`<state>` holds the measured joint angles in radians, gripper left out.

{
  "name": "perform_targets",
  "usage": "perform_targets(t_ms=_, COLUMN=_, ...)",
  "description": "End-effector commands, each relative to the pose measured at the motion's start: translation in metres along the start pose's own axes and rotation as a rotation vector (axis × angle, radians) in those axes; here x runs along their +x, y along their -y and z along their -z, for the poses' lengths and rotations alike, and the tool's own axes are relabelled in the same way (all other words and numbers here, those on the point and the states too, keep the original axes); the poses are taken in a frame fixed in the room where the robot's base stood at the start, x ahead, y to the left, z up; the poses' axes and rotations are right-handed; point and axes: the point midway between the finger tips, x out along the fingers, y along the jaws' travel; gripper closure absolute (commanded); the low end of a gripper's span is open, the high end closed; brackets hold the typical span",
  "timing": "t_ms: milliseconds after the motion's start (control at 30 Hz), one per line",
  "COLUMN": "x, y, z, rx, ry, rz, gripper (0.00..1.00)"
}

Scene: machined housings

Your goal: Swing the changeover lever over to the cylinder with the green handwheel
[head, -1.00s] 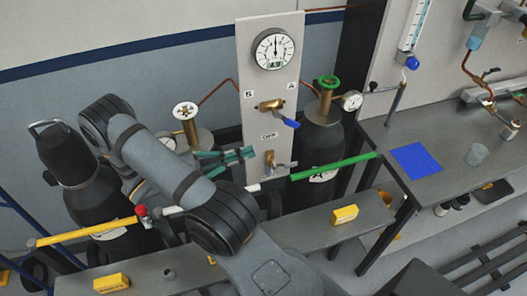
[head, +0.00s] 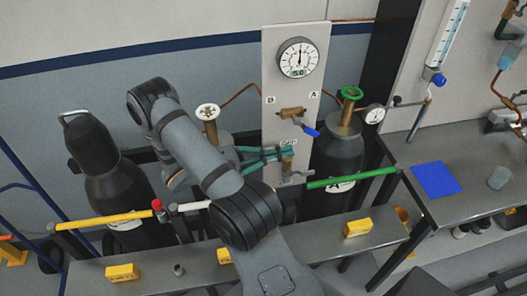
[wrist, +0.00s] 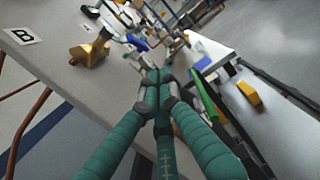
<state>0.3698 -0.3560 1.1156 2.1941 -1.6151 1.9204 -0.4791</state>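The changeover valve (head: 291,112) is brass, on the grey panel between labels B and A. Its blue-tipped lever (head: 310,131) slants down and to the right. The cylinder with the green handwheel (head: 351,93) stands right of the panel, on the A side. The cylinder with the white handwheel (head: 208,112) stands on the left. My gripper (head: 288,152), with teal fingers, is in front of the lower panel, below and left of the blue lever and apart from it. In the wrist view the fingertips (wrist: 156,77) come together with nothing seen between them; the brass valve (wrist: 90,52) is ahead on the left.
A green bar (head: 352,178) and a yellow bar (head: 105,220) cross in front of the cylinders. A workbench with a blue mat (head: 436,179) is at the right. A round gauge (head: 298,57) tops the panel.

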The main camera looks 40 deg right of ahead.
Motion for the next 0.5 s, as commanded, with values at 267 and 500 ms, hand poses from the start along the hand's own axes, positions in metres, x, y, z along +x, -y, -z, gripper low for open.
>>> perform_targets(t_ms=267, x=0.030, y=0.000, z=-0.025, rx=0.000, ry=-0.001, rz=0.000, gripper=1.00)
perform_targets(t_ms=500, x=0.036, y=0.000, z=-0.028, rx=0.000, ry=-0.001, rz=0.000, gripper=1.00)
